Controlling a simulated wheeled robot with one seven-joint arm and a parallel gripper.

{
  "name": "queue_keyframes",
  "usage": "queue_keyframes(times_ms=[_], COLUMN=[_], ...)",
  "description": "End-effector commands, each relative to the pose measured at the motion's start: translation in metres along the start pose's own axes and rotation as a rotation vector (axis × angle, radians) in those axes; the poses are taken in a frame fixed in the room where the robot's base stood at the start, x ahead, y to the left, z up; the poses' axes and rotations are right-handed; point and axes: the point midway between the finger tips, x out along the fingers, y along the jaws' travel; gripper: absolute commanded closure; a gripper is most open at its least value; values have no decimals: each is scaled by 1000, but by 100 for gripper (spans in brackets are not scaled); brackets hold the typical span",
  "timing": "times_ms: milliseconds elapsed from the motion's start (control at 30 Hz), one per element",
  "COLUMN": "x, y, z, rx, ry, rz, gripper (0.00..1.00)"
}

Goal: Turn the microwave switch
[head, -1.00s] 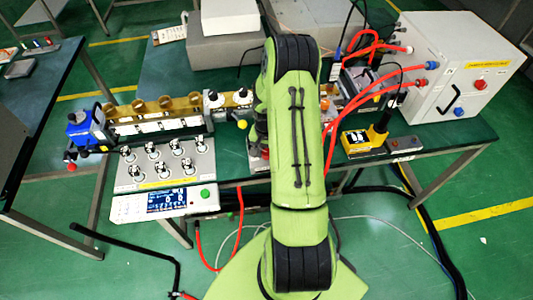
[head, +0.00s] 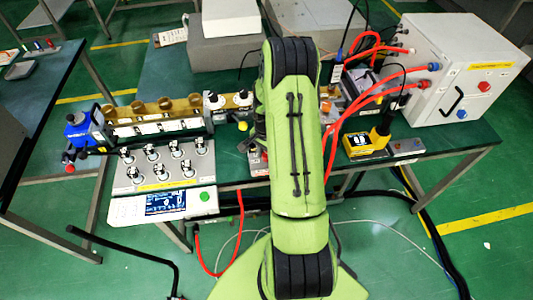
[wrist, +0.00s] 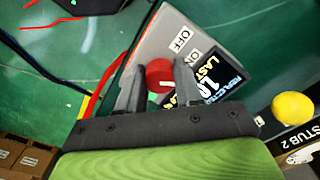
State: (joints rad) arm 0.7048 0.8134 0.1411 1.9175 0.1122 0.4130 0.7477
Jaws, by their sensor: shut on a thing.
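The red switch knob (wrist: 160,75) sits on a grey panel (wrist: 157,38) with OFF and ON labels beside it in the wrist view. My gripper (wrist: 160,80) has one finger on each side of the knob and is shut on it. The knob's white mark points toward the lower right of the picture. A dark display (wrist: 213,76) with large white and yellow text is right of the knob. In the head view my green arm (head: 295,150) covers most of the gripper, and the grip itself cannot be made out there.
A yellow ball-like knob (wrist: 293,107) stands near a STUB 2 label on the right in the wrist view. In the head view, a panel of several knobs (head: 160,165) is left of my arm. Red cables (head: 370,98) run to a white cabinet (head: 458,72) at right.

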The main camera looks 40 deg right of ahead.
Motion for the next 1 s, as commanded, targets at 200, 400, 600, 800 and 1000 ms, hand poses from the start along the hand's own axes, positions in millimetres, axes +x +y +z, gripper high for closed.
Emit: queue_keyframes(times_ms=[200, 400, 600, 800, 1000], x=[0, 0, 0, -20, -77], y=[0, 0, 0, -1, -1], z=[0, 0, 0, -1, -1], rx=[2, 1, 0, 0, 0], ry=[0, 0, 0, 3, 5], rz=[-1, -1, 0, -3, -5], gripper=[96, 40, 40, 40, 40])
